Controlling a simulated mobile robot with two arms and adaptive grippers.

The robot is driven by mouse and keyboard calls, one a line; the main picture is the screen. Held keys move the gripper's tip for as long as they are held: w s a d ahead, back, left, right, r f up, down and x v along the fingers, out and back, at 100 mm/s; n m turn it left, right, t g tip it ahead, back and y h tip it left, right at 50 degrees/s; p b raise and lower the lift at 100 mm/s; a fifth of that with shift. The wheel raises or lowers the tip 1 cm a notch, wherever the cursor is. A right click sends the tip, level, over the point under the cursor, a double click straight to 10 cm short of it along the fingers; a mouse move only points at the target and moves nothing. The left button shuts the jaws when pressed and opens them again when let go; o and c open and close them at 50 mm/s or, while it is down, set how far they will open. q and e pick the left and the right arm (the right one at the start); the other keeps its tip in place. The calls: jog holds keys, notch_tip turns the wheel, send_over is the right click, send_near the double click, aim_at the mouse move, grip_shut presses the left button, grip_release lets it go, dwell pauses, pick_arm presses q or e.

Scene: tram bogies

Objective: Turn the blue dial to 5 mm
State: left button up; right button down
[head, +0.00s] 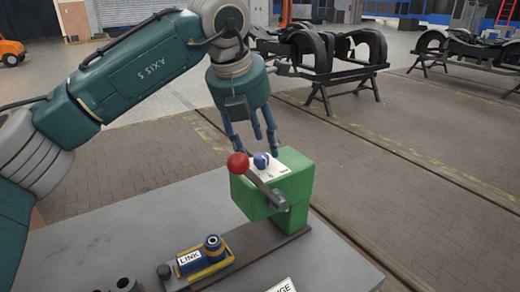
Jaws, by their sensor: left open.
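The blue dial (261,160) sits on a white plate (268,168) on top of a green box (293,189) on the grey table. Markings on the plate are too small to read. My left gripper (252,143) points down from above, its fingers spread open just behind and over the dial. I cannot tell whether a finger touches the dial. A lever with a red ball knob (238,164) is on the box's near side, close to the dial on the left. My right gripper is not in view.
A dark cylinder (124,284) and a partly cut-off white label (283,286) are at the near edge. Bogie frames (322,50) stand on the floor behind.

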aim_at(261, 156)
pick_arm(q)
jog(key=shift+x, duration=1.7)
